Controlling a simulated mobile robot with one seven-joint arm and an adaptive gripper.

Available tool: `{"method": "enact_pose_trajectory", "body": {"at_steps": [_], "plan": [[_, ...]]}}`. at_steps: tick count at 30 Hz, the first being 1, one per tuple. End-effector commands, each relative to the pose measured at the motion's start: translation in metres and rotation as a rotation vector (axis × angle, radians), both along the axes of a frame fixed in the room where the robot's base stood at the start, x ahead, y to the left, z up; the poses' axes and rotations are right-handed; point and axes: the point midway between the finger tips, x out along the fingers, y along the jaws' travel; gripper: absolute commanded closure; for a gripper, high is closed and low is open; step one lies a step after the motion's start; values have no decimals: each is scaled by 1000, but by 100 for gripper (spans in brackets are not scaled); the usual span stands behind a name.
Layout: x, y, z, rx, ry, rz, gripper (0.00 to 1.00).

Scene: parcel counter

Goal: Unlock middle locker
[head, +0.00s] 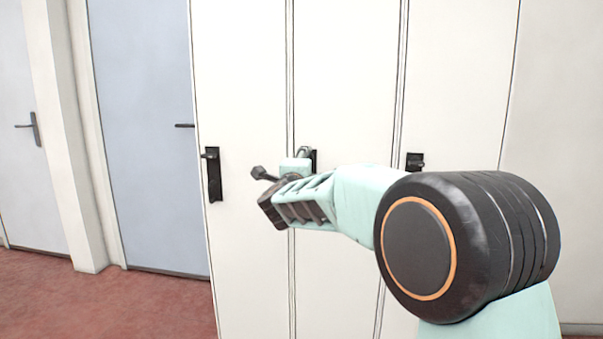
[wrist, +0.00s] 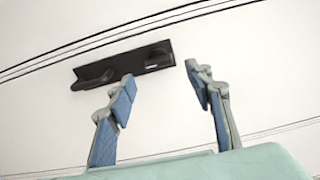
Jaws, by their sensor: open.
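The middle locker (head: 345,75) is a tall white door, and it looks closed. Its black lock plate (head: 315,156) is at the door's left edge, mostly hidden behind my gripper (head: 302,153) in the head view. In the wrist view the lock plate (wrist: 122,66) lies slanted, with a dark lever at its left end and a rounded raised part toward its right. My gripper (wrist: 161,75) is open and empty, its blue-padded fingers apart just below the plate in that picture. The left fingertip overlaps the plate's lower edge; I cannot tell whether it touches.
White lockers stand on both sides, with a black handle plate on the left one (head: 213,176) and another on the right one (head: 415,163). A blue-grey door (head: 145,110) and a white door (head: 30,170) are further left. The red floor (head: 110,305) is clear at lower left.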

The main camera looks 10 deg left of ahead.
Motion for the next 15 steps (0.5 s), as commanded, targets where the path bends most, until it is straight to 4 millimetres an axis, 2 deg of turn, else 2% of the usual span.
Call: {"method": "enact_pose_trajectory", "body": {"at_steps": [1, 6, 10, 15], "plan": [[-11, 1, 1, -1, 0, 3, 52], [-39, 3, 1, 0, 0, 3, 52], [-55, 3, 1, -1, 0, 2, 52], [-65, 3, 0, 0, 0, 1, 52]]}}
